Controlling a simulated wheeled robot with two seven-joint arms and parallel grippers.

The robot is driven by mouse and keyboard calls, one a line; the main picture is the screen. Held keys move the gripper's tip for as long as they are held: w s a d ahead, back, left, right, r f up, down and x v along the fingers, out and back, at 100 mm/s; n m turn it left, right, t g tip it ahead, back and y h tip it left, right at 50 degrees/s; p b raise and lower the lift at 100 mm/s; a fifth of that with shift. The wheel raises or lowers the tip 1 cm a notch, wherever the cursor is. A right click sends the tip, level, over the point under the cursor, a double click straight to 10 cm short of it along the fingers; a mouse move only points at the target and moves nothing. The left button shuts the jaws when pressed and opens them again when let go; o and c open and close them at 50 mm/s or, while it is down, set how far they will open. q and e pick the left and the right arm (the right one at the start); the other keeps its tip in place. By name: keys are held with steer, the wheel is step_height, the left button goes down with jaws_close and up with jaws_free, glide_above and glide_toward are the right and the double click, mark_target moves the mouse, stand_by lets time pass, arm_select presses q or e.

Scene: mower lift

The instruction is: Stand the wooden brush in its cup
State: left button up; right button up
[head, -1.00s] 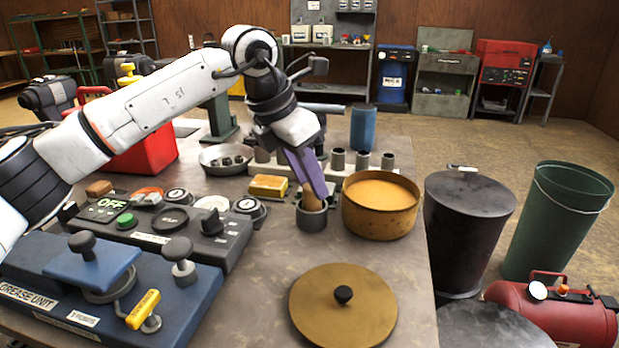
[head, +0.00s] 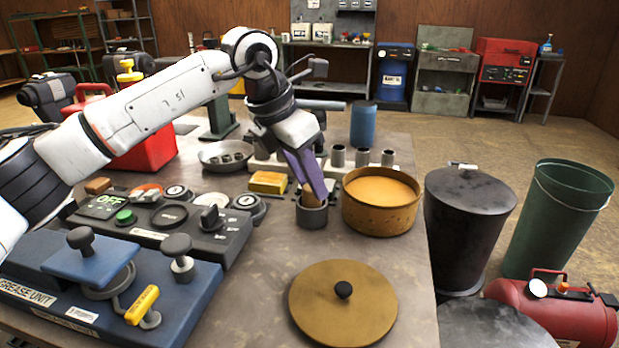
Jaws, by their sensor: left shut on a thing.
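The wooden brush (head: 309,197) is a brown block whose lower part shows at the mouth of a small dark grey cup (head: 312,216) on the table. My left gripper (head: 308,178), with purple fingers, comes down over the cup from above and is shut on the brush. The brush looks close to upright, with its lower end inside the cup's rim. The fingers hide most of its upper part, and the cup wall hides its bottom end. I cannot tell whether it touches the cup's floor. My right gripper is not in view.
A round yellow tin (head: 380,203) stands just right of the cup. Its lid (head: 343,302) lies in front. A yellow sponge-like block (head: 268,182) and a control box (head: 165,222) are to the left. Metal tubes (head: 362,157) stand behind. Bare table (head: 255,290) lies in front of the cup.

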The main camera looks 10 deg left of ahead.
arm_select(q)
steer(key=shift+f, duration=0.15)
steer(key=o, duration=0.7)
steer(key=shift+c, duration=0.2)
steer(key=p+v, duration=0.5)
steer(key=v, duration=0.6)
